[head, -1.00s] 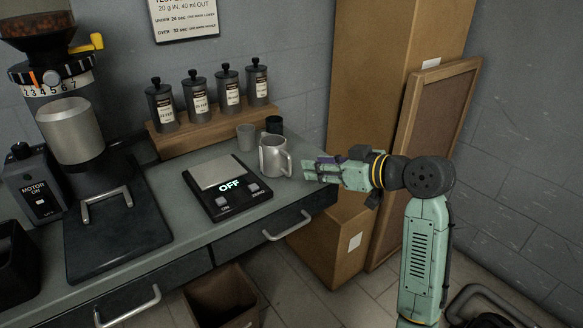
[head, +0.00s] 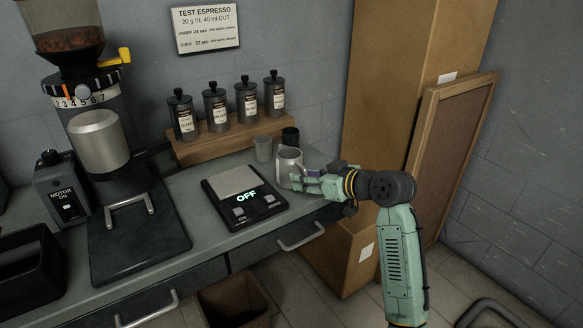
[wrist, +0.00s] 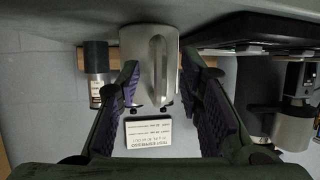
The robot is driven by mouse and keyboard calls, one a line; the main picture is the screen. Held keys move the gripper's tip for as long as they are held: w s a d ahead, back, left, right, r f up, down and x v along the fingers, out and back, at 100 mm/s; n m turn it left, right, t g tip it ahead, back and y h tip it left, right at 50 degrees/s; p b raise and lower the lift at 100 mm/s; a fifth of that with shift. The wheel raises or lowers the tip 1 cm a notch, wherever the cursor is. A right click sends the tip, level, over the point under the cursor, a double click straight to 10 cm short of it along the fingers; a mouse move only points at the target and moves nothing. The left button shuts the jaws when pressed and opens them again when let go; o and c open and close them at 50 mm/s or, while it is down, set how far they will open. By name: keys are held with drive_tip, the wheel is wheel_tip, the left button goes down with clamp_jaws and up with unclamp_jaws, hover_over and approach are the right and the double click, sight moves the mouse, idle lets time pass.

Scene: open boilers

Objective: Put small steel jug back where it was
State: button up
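The small steel jug (head: 287,163) stands upright on the counter, just right of the scale, with its handle toward my gripper. My gripper (head: 310,181) is at counter height on the jug's right front side, its fingers pointing at the jug. In the wrist view, which looks upside down, the jug (wrist: 135,45) and its handle show between the two spread fingertips of my gripper (wrist: 159,88). I see a gap beside the handle. Whether a finger touches the jug's body is not clear.
A black scale (head: 260,213) reading OFF is left of the jug. A grey cup (head: 263,148) and a dark cup (head: 290,137) stand close behind it. Several canisters sit on a wooden stand (head: 190,154). The grinder (head: 97,140) is far left; a tall cardboard box (head: 400,85) is right.

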drive_tip(key=shift+w+a+f, duration=0.2)
drive_tip(key=shift+w, duration=0.05)
drive_tip(key=shift+c, duration=0.3)
clamp_jaws()
idle(0.4)
